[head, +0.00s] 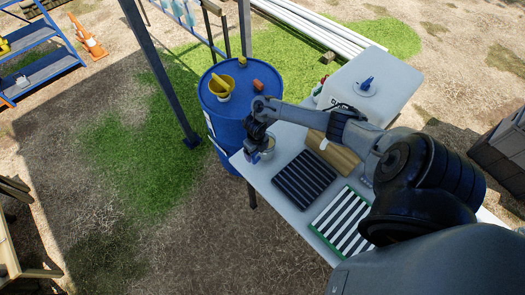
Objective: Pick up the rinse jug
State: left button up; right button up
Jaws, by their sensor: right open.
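My right arm reaches in from the right, and my right gripper (256,152) is over the left end of the white table. Its jaws are open. A small pale round vessel (268,148) stands right at the gripper, partly hidden by it; it may be the rinse jug, but its shape is not clear. I cannot tell whether the fingers touch it. A yellow jug-like vessel (221,86) sits on top of the blue drum, apart from the gripper. My left gripper is not in view.
The white table (274,170) carries a dark ribbed tray (304,176), a green-edged striped rack (343,222), a tan board (333,152) and a white cooler-like box (385,82). A blue drum (227,127) stands beyond the table's left end, near a dark post (160,75).

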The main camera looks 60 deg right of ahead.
grip_shut()
dwell(0.5)
